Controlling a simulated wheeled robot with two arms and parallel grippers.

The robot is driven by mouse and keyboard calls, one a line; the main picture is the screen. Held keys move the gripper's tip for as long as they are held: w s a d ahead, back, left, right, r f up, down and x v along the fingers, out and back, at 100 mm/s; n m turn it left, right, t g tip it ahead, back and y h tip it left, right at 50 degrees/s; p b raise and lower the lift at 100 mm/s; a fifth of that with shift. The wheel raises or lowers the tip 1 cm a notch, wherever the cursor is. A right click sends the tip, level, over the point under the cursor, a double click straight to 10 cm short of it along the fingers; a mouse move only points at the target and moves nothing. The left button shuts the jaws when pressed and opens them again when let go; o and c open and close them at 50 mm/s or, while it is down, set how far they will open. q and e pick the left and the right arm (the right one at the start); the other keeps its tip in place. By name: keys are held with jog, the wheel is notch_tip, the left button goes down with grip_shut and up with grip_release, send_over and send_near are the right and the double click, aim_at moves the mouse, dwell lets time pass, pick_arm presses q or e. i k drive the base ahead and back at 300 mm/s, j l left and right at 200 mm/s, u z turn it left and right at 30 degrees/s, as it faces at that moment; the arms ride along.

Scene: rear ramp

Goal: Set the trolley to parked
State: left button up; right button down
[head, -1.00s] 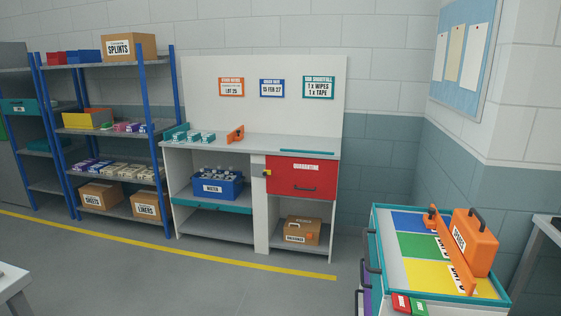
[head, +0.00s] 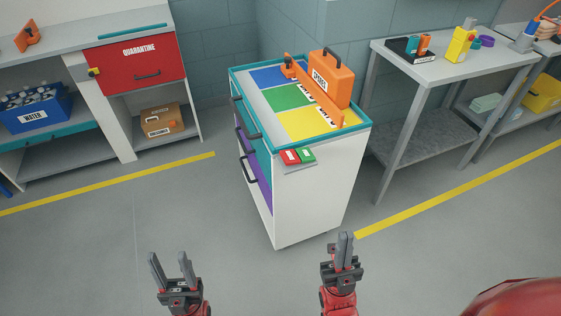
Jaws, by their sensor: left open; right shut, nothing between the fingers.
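The trolley (head: 314,195) stands in the middle of the head view, white with a teal rim and drawers with dark handles on its left face.
On the trolley top are blue, green and yellow areas, an orange case (head: 331,77) and an orange divider (head: 313,92). A grey table (head: 450,75) stands to the right. A bench with a red quarantine drawer (head: 136,68) is at left. Floor between is clear, with yellow lines.

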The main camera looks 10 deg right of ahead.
aim_at(310, 199)
jog(key=i+j+z, duration=0.65)
jog(key=i, duration=0.15)
